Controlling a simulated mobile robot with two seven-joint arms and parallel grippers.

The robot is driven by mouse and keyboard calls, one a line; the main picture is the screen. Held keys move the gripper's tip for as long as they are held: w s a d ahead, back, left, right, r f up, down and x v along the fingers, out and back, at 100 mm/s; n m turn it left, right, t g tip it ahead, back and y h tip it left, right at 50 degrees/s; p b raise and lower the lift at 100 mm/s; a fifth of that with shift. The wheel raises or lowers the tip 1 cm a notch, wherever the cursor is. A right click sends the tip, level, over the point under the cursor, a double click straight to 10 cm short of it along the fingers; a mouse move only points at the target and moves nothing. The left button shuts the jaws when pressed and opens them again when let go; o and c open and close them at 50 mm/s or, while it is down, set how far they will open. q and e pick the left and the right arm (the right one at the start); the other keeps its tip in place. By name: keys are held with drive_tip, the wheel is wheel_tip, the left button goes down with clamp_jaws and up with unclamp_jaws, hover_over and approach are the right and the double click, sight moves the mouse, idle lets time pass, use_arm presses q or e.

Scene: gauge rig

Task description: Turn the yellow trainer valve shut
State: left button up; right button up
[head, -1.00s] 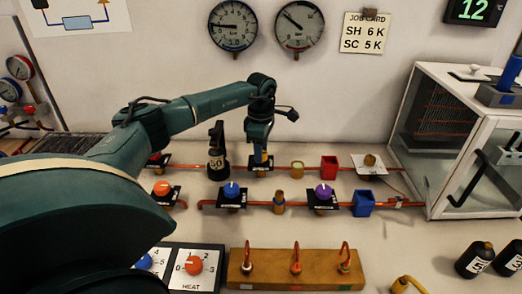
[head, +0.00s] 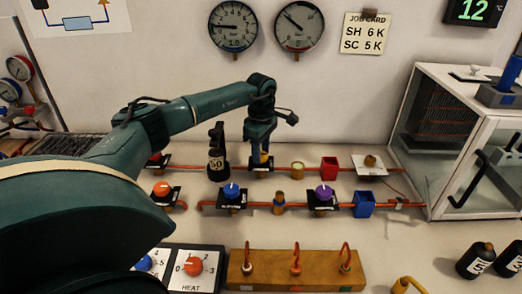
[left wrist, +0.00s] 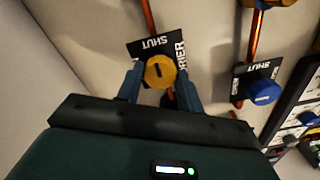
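The yellow trainer valve is a yellow knob (left wrist: 160,71) on a black plate (left wrist: 150,46) lettered SHUT, set on the rear copper pipe. It has a small pale mark on its top. In the head view the yellow knob (head: 264,157) is mostly hidden behind my left gripper (head: 261,153), which points down over it. In the left wrist view my left gripper (left wrist: 158,88) is open, with one finger on each side of the knob's near part. Gaps seem to show between fingers and knob; contact cannot be told. My right gripper is not in view.
A blue knob (head: 232,190) and a purple knob (head: 324,191) sit on the front pipe. A red box (head: 329,167) is to the right. A wooden block with hooks (head: 270,277) lies nearer.

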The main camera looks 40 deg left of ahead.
use_arm(q)
drive_tip(key=o, duration=0.4)
drive_tip(key=shift+o, duration=0.2)
drive_tip(key=shift+r, duration=0.1)
wheel_tip(320, 180, up, 13)
drive_tip(key=shift+b, duration=0.45)
